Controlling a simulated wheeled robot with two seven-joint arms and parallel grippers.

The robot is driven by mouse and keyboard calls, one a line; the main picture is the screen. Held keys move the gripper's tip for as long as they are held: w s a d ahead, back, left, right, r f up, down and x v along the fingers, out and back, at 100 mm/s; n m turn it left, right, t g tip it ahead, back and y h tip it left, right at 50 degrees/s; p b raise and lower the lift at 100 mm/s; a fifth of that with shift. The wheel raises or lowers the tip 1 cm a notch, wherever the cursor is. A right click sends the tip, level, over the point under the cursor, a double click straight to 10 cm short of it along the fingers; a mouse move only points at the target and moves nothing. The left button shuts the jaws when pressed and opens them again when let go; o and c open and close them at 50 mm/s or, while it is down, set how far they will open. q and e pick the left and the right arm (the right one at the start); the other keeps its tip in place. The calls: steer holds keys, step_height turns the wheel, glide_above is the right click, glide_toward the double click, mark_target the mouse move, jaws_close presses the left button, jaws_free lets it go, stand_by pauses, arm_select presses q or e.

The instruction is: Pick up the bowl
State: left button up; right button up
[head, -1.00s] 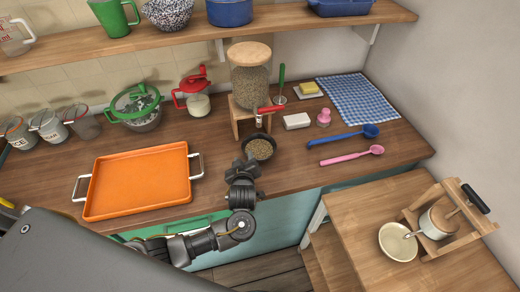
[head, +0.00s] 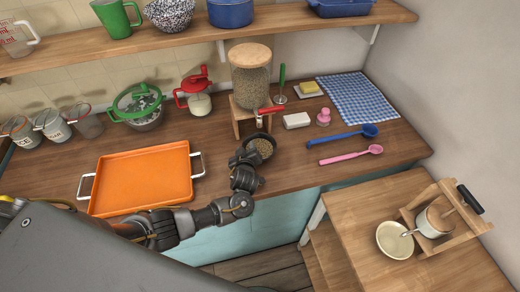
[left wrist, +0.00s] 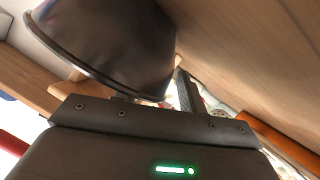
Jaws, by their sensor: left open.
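The dark bowl (head: 264,146), filled with greenish-brown grains, stands upright on the wooden counter below the dispenser's red tap. My left gripper (head: 244,157) is open at the bowl's near left side, its tips close to the rim. In the left wrist view the bowl's dark outer wall (left wrist: 110,42) is large and close. One finger (left wrist: 186,92) shows to the right of the bowl; the other is mostly hidden by it. I cannot tell whether the fingers touch the bowl. My right gripper is not in view.
The grain dispenser (head: 250,75) stands right behind the bowl. An orange tray (head: 145,180) lies to the left. A white block (head: 296,120), a blue ladle (head: 345,134) and a pink ladle (head: 350,155) lie to the right.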

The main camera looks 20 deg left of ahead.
arm_select(q)
jaws_close()
steer(key=shift+r, duration=0.15)
steer(key=shift+r+b, duration=0.35)
steer(key=shift+r, duration=0.2)
step_height(320, 180, up, 2)
steer(key=shift+r+b, duration=0.1)
steer(key=shift+b, duration=0.35)
steer(key=s+d+b, duration=0.1)
steer(key=s+d, duration=0.1)
steer(key=s, duration=0.3)
steer(key=s+d+b, duration=0.1)
steer(key=s+d, duration=0.1)
steer(key=s, duration=0.3)
steer(key=s+d, duration=0.1)
steer(key=s, duration=0.4)
steer(key=shift+s+d+b, duration=0.4)
steer(key=shift+s+d, duration=0.2)
steer(key=shift+s, duration=0.35)
